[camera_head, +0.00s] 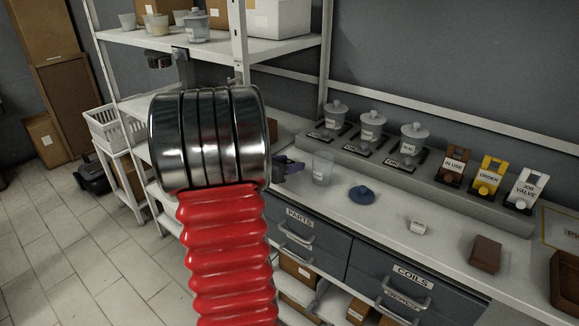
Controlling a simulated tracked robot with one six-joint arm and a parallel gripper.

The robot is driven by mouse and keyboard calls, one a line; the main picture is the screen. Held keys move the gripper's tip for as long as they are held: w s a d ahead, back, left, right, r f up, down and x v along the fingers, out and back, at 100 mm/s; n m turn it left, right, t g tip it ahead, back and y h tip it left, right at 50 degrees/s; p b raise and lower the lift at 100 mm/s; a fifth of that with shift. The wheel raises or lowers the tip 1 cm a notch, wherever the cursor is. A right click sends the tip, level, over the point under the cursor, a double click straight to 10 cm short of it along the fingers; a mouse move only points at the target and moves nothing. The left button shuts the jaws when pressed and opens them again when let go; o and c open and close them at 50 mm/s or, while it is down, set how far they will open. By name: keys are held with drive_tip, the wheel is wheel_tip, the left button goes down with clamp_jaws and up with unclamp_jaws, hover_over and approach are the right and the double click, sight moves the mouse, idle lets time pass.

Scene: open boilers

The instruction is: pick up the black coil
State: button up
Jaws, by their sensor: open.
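No black coil can be made out in this view. A grey drawer (385,283) labelled COILS is in the front of the bench at the lower right and looks shut. My red ribbed arm with its shiny metal end fills the left middle. Part of my gripper (288,168), dark and purplish, shows just right of the metal end, above the bench top and close to a clear beaker (322,167). Its jaws are open, and I see nothing held in them. The rest of it is hidden behind my arm.
A blue lid-like piece (361,193), a small white block (417,227) and a brown block (485,254) lie on the bench. Three lidded jars and brown, yellow and white signs stand on the raised back ledge (440,189). Shelves stand behind left; tiled floor is open at left.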

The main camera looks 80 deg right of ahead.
sight(288, 162)
clamp_jaws()
idle(0.4)
drive_tip(key=shift+r, duration=0.1)
wheel_tip(288, 162, up, 10)
drive_tip(key=shift+f, duration=0.1)
idle(0.5)
idle(0.4)
